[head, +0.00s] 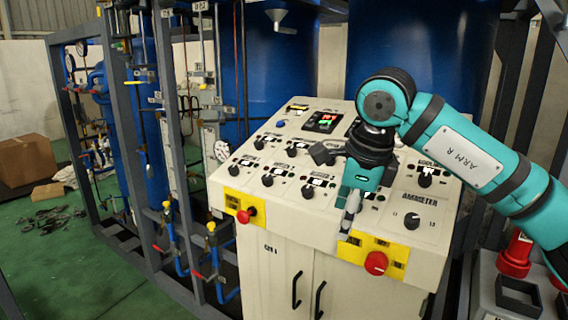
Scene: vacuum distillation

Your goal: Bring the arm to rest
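My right arm (470,155), teal and black with an "ARM R" label, reaches in from the right over the cream control panel (285,215). My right gripper (349,222) points down in front of the panel's sloped face, near its front edge. Its grey fingers look narrow from this side, so whether they are open or shut is unclear. No object shows in them. A red button (376,263) on a yellow plate sits just below and right of the fingertips; contact cannot be told. My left gripper is not in view.
The panel carries black knobs, a lit display (323,122) and another red button (247,215) at left. Blue tanks (282,60) and a pipe frame (125,130) stand behind and left. Cardboard boxes (27,158) lie far left. Green floor (75,275) is open at lower left.

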